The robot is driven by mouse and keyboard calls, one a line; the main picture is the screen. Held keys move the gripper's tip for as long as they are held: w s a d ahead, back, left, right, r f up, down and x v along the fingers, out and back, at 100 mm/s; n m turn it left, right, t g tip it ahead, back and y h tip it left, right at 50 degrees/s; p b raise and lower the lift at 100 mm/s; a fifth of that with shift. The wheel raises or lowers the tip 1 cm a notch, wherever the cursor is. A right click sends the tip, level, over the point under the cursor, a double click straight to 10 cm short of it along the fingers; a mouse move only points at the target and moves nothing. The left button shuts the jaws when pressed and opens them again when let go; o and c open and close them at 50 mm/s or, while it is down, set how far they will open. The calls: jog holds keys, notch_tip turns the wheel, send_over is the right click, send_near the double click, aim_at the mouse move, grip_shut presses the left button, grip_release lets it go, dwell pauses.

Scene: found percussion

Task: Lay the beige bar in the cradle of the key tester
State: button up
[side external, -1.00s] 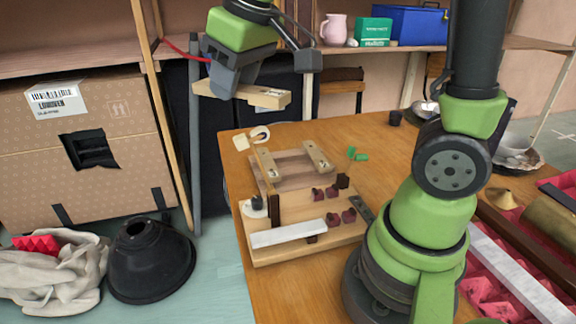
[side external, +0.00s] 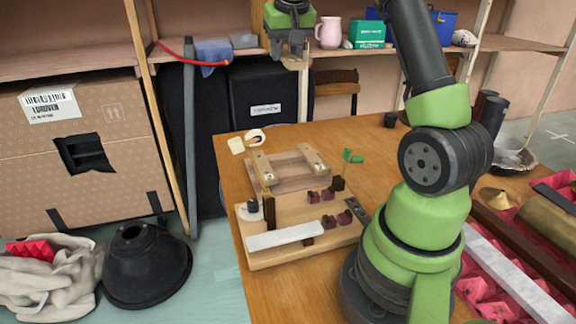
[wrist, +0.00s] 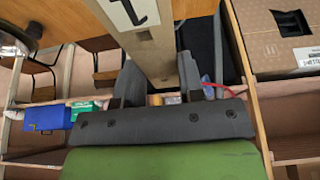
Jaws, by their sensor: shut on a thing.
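My gripper (side external: 290,44) is high at the back, above and beyond the key tester. It is shut on the beige bar (side external: 295,63), which shows nearly end-on in the side view. In the wrist view, the bar (wrist: 150,45) runs up and away between the fingers of my gripper (wrist: 160,80), with a dark mark on its face. The key tester (side external: 262,256) is a light wood stand on the table. Its cradle, with two raised rails (side external: 313,160), looks empty of any bar laid across. The bar is well clear of it.
A pale bar (side external: 285,237) lies on the tester's front ledge. Dark red blocks (side external: 328,194) and a green piece (side external: 354,157) are beside the cradle. The wooden table (side external: 345,135) is fairly clear behind it. A shelf (side external: 345,52) stands behind my gripper.

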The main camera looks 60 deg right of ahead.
notch_tip(320, 180, down, 17)
jog(key=shift+d, duration=0.2)
notch_tip(320, 180, down, 10)
jog(key=shift+r, duration=0.25)
dwell(0.5)
jog(key=shift+f, duration=0.25)
jog(key=o, duration=1)
